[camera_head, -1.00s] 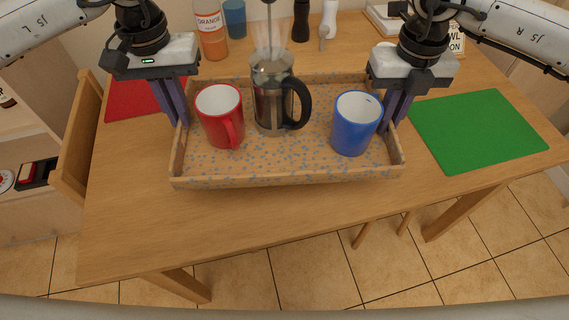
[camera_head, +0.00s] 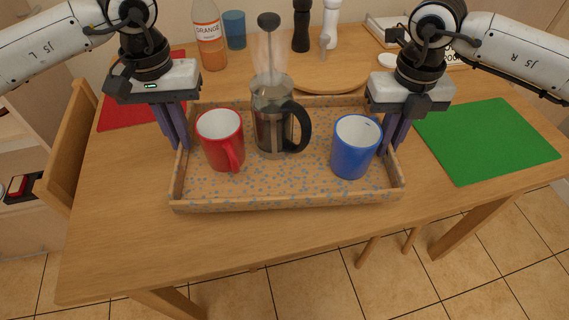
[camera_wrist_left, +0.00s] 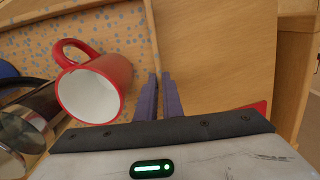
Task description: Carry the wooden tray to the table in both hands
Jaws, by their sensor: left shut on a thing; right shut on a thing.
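The wooden tray (camera_head: 285,202), speckled with blue, is level over the wooden table (camera_head: 240,250); I cannot tell whether it touches the top. On it stand a red mug (camera_head: 217,140) at the left, a glass coffee press (camera_head: 271,122) in the middle and a blue mug (camera_head: 352,148) at the right, all upright. My left gripper (camera_head: 181,143) is shut on the tray's left wall; its fingers also show in the left wrist view (camera_wrist_left: 159,95) beside the red mug (camera_wrist_left: 98,85). My right gripper (camera_head: 390,143) is shut on the right wall. The fingers partly hide both walls.
A green mat (camera_head: 487,138) lies to the right and a red mat (camera_head: 122,110) to the left. Behind the tray are a round board (camera_head: 328,86), an orange bottle (camera_head: 210,38), a blue cup (camera_head: 234,29) and a dark mill (camera_head: 301,25). A chair (camera_head: 68,150) stands at the left edge.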

